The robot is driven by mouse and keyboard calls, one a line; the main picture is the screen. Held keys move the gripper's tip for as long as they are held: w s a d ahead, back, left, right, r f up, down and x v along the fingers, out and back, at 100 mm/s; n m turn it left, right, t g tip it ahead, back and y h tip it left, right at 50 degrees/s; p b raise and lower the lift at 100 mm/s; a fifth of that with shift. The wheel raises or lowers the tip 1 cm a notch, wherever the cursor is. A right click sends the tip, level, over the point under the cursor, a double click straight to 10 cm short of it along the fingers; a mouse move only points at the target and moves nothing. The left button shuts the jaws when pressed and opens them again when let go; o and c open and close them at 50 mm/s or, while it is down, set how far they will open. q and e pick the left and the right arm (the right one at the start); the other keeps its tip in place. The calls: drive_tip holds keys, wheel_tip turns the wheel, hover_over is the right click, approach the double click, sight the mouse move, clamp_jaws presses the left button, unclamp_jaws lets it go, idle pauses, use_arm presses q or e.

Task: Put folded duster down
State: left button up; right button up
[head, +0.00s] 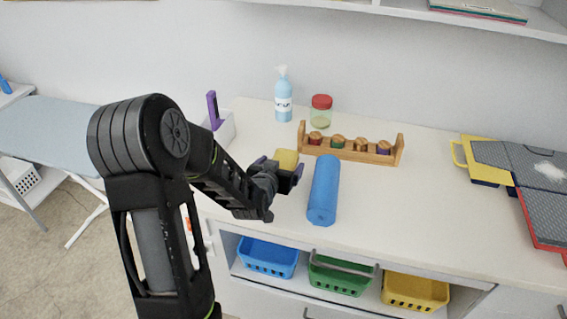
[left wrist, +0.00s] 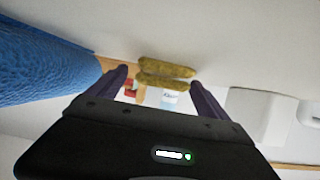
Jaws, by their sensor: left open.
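The folded duster (head: 287,159) is a yellow folded cloth. In the head view it shows just beyond my left gripper (head: 282,172), over the left part of the counter. In the left wrist view the duster (left wrist: 165,72) shows as two yellow layers between and just past the tips of the purple fingers (left wrist: 158,85). The fingers stand apart, with room between each finger and the duster. Whether the duster touches the counter (head: 400,205) is hidden by the gripper in the head view. My right gripper is not in view.
A blue roll (head: 324,190) lies close right of the gripper. Behind are a spray bottle (head: 284,100), a red-lidded jar (head: 321,111) and a wooden rack (head: 350,152). A white holder (head: 222,130) stands left. The counter's front middle is clear.

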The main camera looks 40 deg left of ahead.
sight(281, 165)
use_arm(q)
drive_tip(key=shift+c, duration=0.2)
drive_tip(key=c, duration=1.5)
wheel_tip(281, 165, up, 10)
drive_tip(key=shift+c, duration=0.2)
